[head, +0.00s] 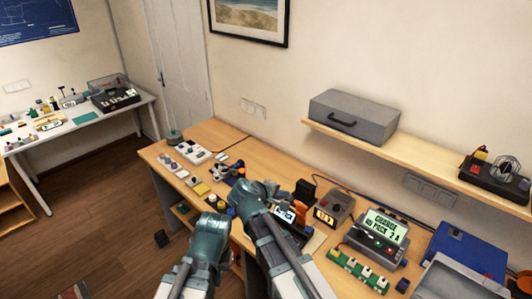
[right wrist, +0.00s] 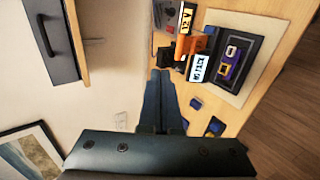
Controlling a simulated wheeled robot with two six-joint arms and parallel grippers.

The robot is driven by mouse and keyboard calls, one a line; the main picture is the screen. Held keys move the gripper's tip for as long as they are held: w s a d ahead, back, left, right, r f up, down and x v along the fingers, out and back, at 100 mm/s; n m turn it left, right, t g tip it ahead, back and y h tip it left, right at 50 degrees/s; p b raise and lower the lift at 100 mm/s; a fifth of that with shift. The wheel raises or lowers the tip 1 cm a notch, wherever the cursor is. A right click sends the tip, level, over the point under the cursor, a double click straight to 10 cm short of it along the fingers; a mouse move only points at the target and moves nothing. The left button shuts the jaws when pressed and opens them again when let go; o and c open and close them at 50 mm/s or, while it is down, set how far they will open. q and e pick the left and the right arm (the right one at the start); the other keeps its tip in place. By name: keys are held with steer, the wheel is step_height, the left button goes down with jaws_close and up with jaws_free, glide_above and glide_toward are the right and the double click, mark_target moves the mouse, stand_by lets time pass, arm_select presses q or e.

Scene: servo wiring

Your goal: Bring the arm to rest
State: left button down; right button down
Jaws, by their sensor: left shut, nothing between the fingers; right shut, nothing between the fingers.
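My left gripper (head: 213,222) is at the front edge of the workbench (head: 258,150) in the head view, its fingers small and partly hidden by its own wrist. My right gripper (head: 262,188) is further right, over the middle of the bench. In the right wrist view the right gripper's fingers (right wrist: 160,75) are together with nothing between them. Their tips appear close to a black and orange device (right wrist: 188,45) with white labels; I cannot tell whether they touch it. Both arms reach in from the bottom of the head view.
A shelf (head: 430,162) holds a grey toolbox (head: 353,117). Open floor lies left.

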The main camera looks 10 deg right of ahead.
steer(key=s+a+f+m+g+y+b, duration=0.2)
steer(key=s+a+f+b, duration=0.3)
steer(key=s+f+b, duration=0.3)
steer(key=s+a+f+m+g+y+b, duration=0.2)
steer(key=s+a+f+g+y+b, duration=0.2)
steer(key=s+f+b, duration=0.4)
steer(key=s+a+f+y, duration=0.1)
steer(key=s+a+f, duration=0.1)
steer(key=s+f, duration=0.3)
step_height(320, 180, down, 4)
steer(key=shift+f+g+b, duration=0.15)
steer(key=shift+g+b, duration=0.15)
steer(key=shift+g, duration=0.1)
